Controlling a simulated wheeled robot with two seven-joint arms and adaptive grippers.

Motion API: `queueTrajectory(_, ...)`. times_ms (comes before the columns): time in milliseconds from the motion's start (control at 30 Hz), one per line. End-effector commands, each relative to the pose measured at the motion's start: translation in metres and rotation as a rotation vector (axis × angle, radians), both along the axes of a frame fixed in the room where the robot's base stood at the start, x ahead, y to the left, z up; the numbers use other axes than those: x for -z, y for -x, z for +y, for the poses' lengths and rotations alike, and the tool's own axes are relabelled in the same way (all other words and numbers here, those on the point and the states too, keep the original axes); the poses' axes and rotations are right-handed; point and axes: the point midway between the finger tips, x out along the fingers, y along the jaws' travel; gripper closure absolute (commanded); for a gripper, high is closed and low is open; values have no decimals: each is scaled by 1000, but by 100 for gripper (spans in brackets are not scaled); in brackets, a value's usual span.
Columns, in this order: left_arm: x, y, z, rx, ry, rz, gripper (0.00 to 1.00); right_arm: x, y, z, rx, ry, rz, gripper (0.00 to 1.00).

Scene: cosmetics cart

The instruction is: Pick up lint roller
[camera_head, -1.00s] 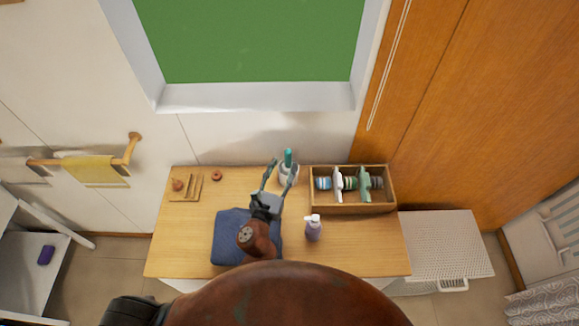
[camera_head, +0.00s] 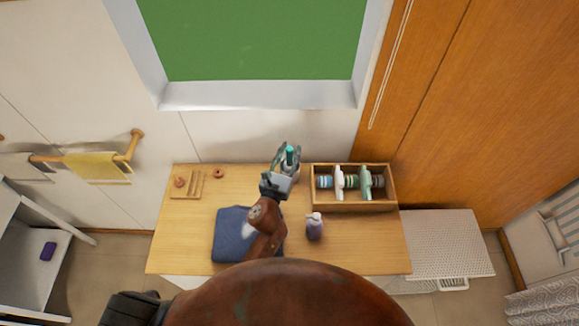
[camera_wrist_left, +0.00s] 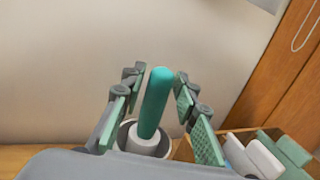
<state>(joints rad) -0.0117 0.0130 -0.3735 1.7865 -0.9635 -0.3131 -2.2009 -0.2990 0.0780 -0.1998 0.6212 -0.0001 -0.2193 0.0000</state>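My left gripper (camera_wrist_left: 158,88) is open, with one finger on each side of the handle. In the wrist view gaps show between the handle and both fingers. The roller's lower end is hidden inside the cup. My right gripper is not in view.
A wooden box (camera_head: 352,207) with several rolled and bottle-like items stands right of the cup. A folded blue cloth (camera_head: 231,234) lies left of my arm. The wall rises close behind.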

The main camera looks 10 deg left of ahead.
Motion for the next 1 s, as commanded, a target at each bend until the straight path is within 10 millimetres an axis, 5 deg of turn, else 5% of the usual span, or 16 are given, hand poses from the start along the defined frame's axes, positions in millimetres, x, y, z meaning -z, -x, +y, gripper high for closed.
queueTrajectory(367,0,0,0,0,0,0,100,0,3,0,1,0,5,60)
queueTrajectory(700,-3,0,0,0,0,-1,100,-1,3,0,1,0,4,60)
queueTrajectory(1000,-55,0,0,2,-4,-9,100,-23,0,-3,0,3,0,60)
